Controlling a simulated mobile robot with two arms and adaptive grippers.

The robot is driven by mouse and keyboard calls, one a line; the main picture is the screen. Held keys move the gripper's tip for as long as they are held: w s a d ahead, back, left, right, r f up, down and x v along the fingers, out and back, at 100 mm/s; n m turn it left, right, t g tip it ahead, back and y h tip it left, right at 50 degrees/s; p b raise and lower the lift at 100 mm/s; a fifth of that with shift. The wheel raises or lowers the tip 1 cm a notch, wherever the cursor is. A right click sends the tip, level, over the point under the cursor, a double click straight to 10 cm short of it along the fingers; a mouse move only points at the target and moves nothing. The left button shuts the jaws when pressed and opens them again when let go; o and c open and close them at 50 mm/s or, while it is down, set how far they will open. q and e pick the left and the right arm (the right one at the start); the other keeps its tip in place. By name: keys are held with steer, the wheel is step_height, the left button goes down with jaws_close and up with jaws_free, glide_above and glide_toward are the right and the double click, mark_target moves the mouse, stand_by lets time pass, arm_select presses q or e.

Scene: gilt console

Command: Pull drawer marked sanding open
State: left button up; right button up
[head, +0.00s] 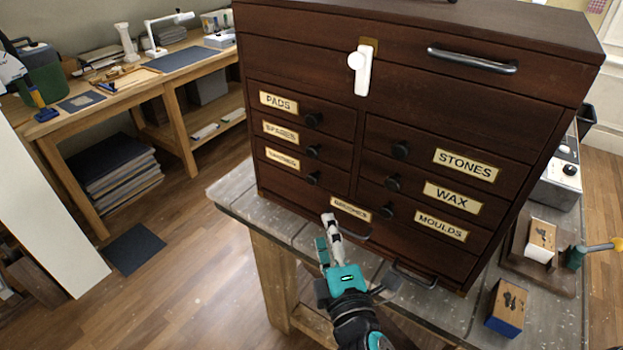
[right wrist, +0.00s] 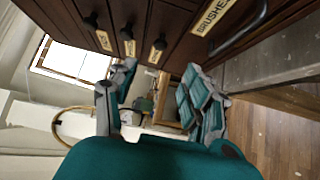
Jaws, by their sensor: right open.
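The dark wooden chest (head: 300,60) stands on a bench, with small brass-labelled drawers. In the head view, the lowest small drawer on the left bears a blurred label (head: 283,159) that may read sanding. Its dark round knob (head: 313,178) is right of the label, and the drawer looks shut. My right gripper (head: 328,238) is open and empty, below and slightly right of that knob, near the wide bottom drawer, whose label (right wrist: 214,16) reads brushes. In the right wrist view its teal fingers (right wrist: 160,95) are spread apart with nothing between them. My left gripper is not in view.
Other drawers read pads (head: 278,102), stones (head: 466,165), wax (head: 452,196) and moulds (head: 441,227). A white lever (head: 362,72) hangs on the chest front. Bar handles stick out, including a lower one (head: 413,276). Small blocks (head: 507,307) lie right.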

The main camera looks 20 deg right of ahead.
mark_target(313, 183)
steer(key=w, duration=0.4)
steer(key=w+d, duration=0.1)
steer(key=w, duration=0.9)
steer(key=shift+d+f, duration=0.1)
steer(key=shift+d, duration=0.25)
jaws_close()
